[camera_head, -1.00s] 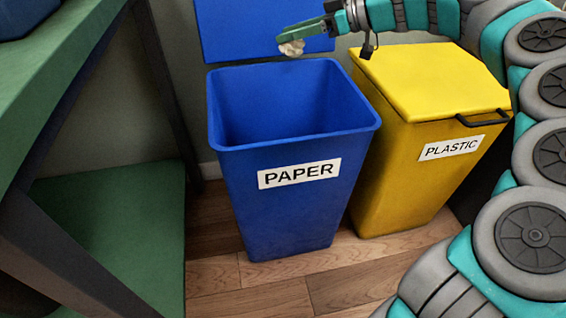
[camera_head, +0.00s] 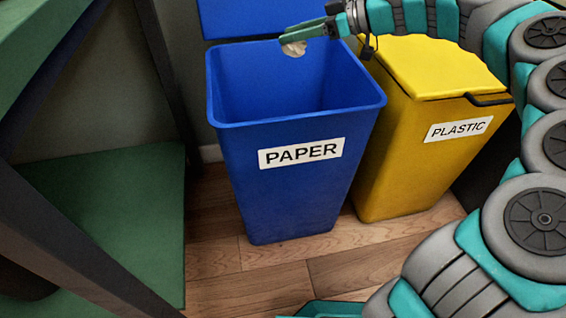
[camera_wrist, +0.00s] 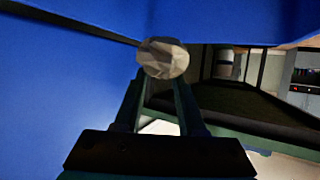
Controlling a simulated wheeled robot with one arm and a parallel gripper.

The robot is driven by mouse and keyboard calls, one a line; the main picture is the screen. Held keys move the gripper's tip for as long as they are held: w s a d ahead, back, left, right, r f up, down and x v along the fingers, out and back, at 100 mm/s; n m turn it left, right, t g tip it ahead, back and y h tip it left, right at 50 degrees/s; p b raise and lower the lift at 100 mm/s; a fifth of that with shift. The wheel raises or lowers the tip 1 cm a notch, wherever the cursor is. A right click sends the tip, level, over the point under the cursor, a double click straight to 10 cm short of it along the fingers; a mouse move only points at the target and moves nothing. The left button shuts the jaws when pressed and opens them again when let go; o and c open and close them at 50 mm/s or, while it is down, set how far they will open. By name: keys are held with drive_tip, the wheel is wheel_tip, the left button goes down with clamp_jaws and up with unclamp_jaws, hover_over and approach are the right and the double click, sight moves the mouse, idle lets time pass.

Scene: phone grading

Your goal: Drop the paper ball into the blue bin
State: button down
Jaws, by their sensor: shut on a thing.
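The blue bin (camera_head: 298,185) stands upright and open on the floor, with a white PAPER label on its front and its lid (camera_head: 262,15) raised behind it. My gripper (camera_head: 294,38) comes in from the upper right and is shut on the crumpled whitish paper ball (camera_head: 294,48). In the head view the ball shows over the bin's opening, near the back rim; its exact height above the rim is hard to tell. In the wrist view the ball (camera_wrist: 162,58) sits between the fingertips, with blue surfaces behind and above it.
A yellow bin (camera_head: 405,165) labelled PLASTIC stands just right of the blue bin, lid closed, under my arm. A green table with dark legs and a green lower shelf (camera_head: 110,200) is at the left. Some wooden floor (camera_head: 260,285) is clear in front.

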drive_tip(key=shift+c, duration=2.1)
unclamp_jaws()
drive_tip(key=v, duration=0.7)
drive_tip(key=shift+d+p, duration=0.3)
drive_tip(key=shift+d, duration=0.05)
drive_tip(key=shift+s+r, duration=0.15)
